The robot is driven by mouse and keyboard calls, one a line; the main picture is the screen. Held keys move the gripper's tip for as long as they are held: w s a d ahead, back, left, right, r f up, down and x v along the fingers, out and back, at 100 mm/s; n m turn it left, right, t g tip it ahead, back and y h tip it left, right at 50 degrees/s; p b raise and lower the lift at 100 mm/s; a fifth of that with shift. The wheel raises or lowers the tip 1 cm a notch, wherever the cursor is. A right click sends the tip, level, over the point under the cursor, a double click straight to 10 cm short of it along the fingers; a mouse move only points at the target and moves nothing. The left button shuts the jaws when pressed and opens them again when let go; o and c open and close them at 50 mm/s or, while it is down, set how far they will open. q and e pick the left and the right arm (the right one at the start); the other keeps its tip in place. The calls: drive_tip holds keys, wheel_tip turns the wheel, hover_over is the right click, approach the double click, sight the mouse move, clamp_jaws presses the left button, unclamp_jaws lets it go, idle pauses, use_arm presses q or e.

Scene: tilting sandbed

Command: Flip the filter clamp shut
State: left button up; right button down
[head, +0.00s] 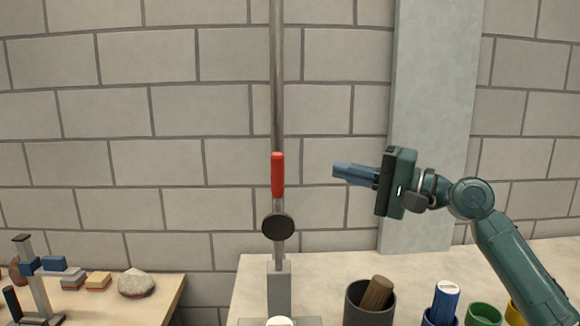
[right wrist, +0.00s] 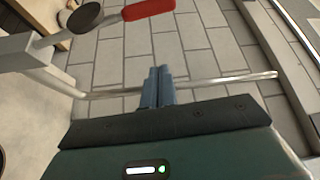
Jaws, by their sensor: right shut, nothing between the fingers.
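The filter clamp has a red handle (head: 278,175) pointing straight up, above a round black disc (head: 278,226) on a grey metal post (head: 279,292). In the right wrist view, the red handle (right wrist: 149,9) and black disc (right wrist: 86,17) show at the top left, beyond my fingertips. My right gripper (head: 337,170) is shut and empty, its blue fingers pointing left at about the height of the handle. A clear gap separates them from the handle in the head view. The shut fingers also show in the right wrist view (right wrist: 160,72). My left gripper is not in view.
A tall thin metal rod (head: 277,80) rises behind the handle. A dark cup (head: 370,305) with a brown piece and blue, green and yellow containers stand on the right bench (head: 325,268). The left table (head: 150,292) holds a stone (head: 136,284), blocks and a small stand.

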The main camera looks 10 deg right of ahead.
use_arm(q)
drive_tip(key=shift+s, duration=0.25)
use_arm(e)
drive_tip(key=shift+s+r, duration=0.1)
drive_tip(key=shift+s, duration=0.1)
drive_tip(key=p+x, duration=0.4)
drive_tip(key=x, duration=0.7)
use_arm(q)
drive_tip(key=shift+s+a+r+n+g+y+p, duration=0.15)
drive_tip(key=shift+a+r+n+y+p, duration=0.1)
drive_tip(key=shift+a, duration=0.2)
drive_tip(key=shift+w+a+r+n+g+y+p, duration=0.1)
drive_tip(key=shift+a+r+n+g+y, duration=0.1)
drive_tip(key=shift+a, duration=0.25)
use_arm(e)
drive_tip(key=s, duration=0.2)
drive_tip(key=s+a+f, duration=0.1)
drive_tip(key=s, duration=0.1)
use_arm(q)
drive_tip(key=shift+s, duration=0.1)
use_arm(e)
drive_tip(key=shift+s, duration=0.1)
